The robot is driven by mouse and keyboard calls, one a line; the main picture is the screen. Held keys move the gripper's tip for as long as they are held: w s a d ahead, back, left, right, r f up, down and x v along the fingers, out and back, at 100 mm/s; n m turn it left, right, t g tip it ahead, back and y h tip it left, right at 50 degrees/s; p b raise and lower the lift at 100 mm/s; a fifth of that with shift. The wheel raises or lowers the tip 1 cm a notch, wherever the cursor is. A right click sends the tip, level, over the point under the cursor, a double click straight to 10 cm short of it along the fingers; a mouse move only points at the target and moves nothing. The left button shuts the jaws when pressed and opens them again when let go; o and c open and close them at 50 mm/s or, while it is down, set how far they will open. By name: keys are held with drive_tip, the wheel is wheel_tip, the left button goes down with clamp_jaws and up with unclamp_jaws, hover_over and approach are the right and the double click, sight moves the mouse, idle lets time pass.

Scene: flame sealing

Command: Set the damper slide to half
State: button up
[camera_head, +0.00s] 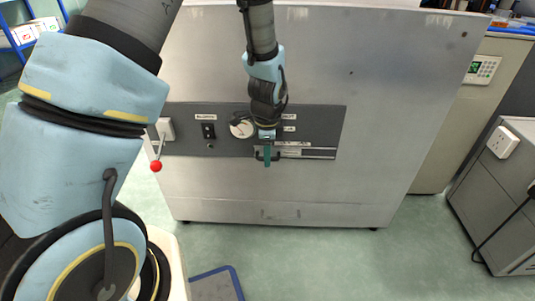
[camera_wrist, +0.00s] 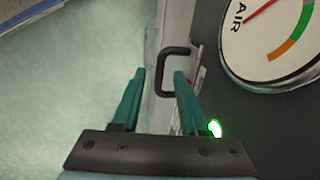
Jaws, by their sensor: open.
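The damper slide is a slot with a pale scale (camera_head: 310,153) on the dark panel of the big grey cabinet. Its black handle (camera_head: 276,156) is at the left end of the slot, partly hidden by my gripper. My gripper (camera_head: 267,162) is in front of the handle, with its green fingers open. In the wrist view the black loop handle (camera_wrist: 174,50) shows in the gap between the open fingertips of my gripper (camera_wrist: 159,74). I cannot tell whether either finger touches it.
A round AIR gauge (camera_wrist: 270,40) sits beside the slide. The panel also has a black switch (camera_head: 208,131) and a red-knobbed lever (camera_head: 156,165) at left. A grey cabinet (camera_head: 490,190) stands at right.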

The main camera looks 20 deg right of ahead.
drive_tip(key=shift+c, duration=0.2)
clamp_jaws()
idle(1.1)
